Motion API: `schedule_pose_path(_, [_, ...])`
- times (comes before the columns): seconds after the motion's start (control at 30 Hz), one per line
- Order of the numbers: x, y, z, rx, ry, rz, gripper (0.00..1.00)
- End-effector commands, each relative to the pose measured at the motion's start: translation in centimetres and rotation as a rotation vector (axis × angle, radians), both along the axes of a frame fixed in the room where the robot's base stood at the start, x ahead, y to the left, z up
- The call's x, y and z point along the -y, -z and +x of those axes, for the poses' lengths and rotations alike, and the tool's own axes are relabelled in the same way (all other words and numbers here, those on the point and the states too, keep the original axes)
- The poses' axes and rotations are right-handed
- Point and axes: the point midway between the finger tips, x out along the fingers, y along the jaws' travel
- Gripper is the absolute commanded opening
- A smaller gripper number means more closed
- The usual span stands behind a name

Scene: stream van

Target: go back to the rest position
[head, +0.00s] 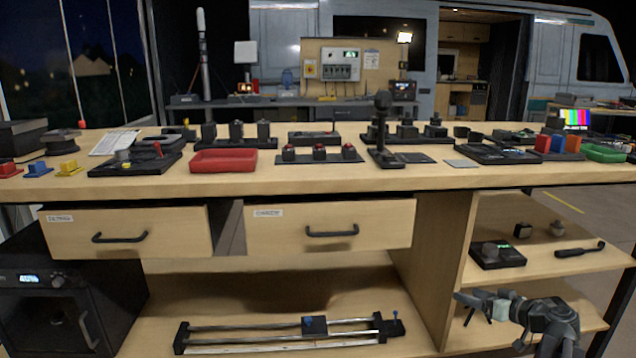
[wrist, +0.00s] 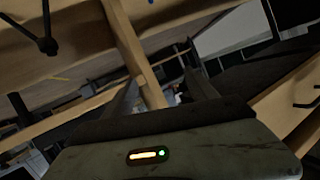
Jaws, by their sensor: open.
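My gripper (wrist: 163,88) is open, with nothing between its two dark fingers in the wrist view. In the head view, my grey arm and gripper (head: 486,312) are at the lower right, in front of the lower shelf of the workbench (head: 330,182). The gripper is below the bench top and apart from the things on it. The wrist view is tilted and shows wooden panels and a black handle (wrist: 47,46) at its upper left.
Two drawers (head: 125,232) with black handles stand under the bench top. A linear rail (head: 290,332) lies on the bottom shelf. A black box (head: 497,256) and a dark handled tool (head: 580,249) lie on the right shelf. A red tray (head: 223,160) sits on top.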

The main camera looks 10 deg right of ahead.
Motion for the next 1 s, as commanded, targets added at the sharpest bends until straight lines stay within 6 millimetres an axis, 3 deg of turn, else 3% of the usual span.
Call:
schedule_pose_path(0.17, [-12.8, 1.9, 2.1, -0.306, -0.147, 0.044, 0.66])
schedule_pose_path(0.2, [-16.3, 2.6, 2.0, -0.407, -0.176, 0.042, 0.66])
schedule_pose_path(0.3, [-24.2, 4.3, 0.7, -0.664, -0.204, 0.004, 0.66])
schedule_pose_path(0.4, [-29.3, 5.3, -1.4, -0.864, -0.175, -0.064, 0.66])
schedule_pose_path(0.53, [-33.5, 5.5, -3.8, -1.035, -0.097, -0.167, 0.66])
schedule_pose_path(0.77, [-38.2, 4.1, -7.4, -1.189, 0.091, -0.359, 0.66])
schedule_pose_path(1.0, [-37.8, -3.3, -7.2, -1.191, 0.103, -0.354, 0.66])
